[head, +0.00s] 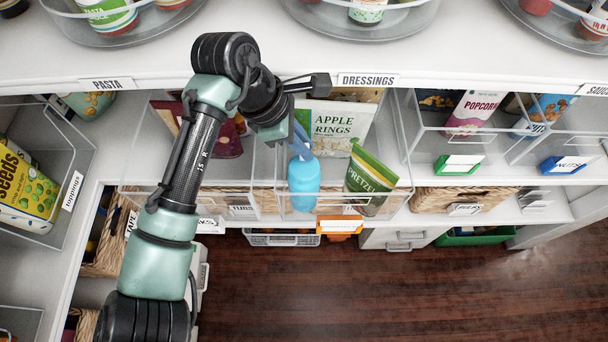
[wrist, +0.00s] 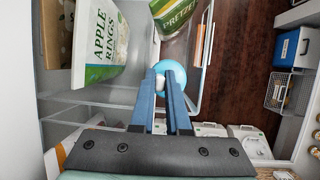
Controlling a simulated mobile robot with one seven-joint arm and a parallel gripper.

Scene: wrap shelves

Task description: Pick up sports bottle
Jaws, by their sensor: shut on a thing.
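The sports bottle (head: 304,186) is light blue and hangs upright below my gripper (head: 301,147) in the head view, in front of the apple rings bag. In the wrist view the blue bottle (wrist: 173,74) shows between and beyond the two blue fingers of my gripper (wrist: 170,84). The fingers are shut on its top, where a pale cap shows. The bottle is over the clear bin (head: 283,208) with the snack bags. I cannot tell whether its base touches the bin floor.
An apple rings bag (head: 338,130) stands behind the bottle, and a green pretzel bag (head: 371,181) leans at its right. Clear bin walls surround them. The shelf labelled dressings (head: 368,80) lies above. Open wooden floor (head: 400,290) lies in front.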

